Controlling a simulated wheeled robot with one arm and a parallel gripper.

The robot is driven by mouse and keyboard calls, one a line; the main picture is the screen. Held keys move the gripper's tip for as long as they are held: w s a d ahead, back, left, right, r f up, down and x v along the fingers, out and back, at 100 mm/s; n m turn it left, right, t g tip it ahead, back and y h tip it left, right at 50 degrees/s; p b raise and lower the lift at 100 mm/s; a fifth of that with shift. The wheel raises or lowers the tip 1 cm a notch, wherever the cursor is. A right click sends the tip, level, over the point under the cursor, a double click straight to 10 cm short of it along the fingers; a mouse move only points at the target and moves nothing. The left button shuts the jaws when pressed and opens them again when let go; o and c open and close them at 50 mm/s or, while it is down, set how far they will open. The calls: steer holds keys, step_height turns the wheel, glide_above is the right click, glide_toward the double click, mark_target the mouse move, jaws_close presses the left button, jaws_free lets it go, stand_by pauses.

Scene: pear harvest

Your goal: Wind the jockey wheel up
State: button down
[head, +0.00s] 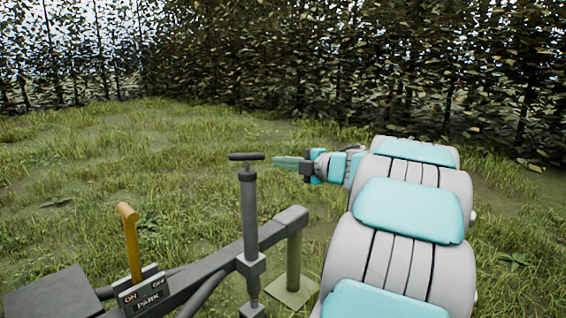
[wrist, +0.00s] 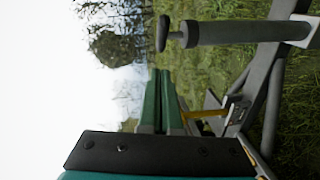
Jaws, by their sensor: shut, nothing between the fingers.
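The jockey wheel (head: 249,215) is a grey upright tube clamped to the trailer's drawbar, with a dark crank handle (head: 246,156) on top. It also shows lying sideways in the wrist view (wrist: 235,31), with the handle's dark knob (wrist: 163,33) at its end. The wheel itself at the foot cannot be made out. My gripper (head: 275,162) is shut and empty, just right of the crank handle at about its height. Its green fingers (wrist: 158,88) lie together in the wrist view. Whether they touch the handle cannot be told, but a gap shows in the head view.
The grey drawbar (head: 225,258) runs to the hitch end, beside a greenish post on a foot plate (head: 293,291). A yellow park brake lever (head: 131,240) stands left, above an ON/OFF PARK plate (head: 148,297). Open grass lies behind; leafy tree rows stand beyond.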

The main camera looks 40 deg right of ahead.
glide_toward(253, 157)
steer(key=w+a, duration=0.3)
steer(key=shift+w+d+f+p, duration=0.1)
steer(key=shift+w+d+p, duration=0.4)
steer(key=shift+w, duration=0.25)
steer(key=shift+w+d+f, duration=0.2)
steer(key=shift+w+d, duration=0.45)
steer(key=shift+w, duration=0.05)
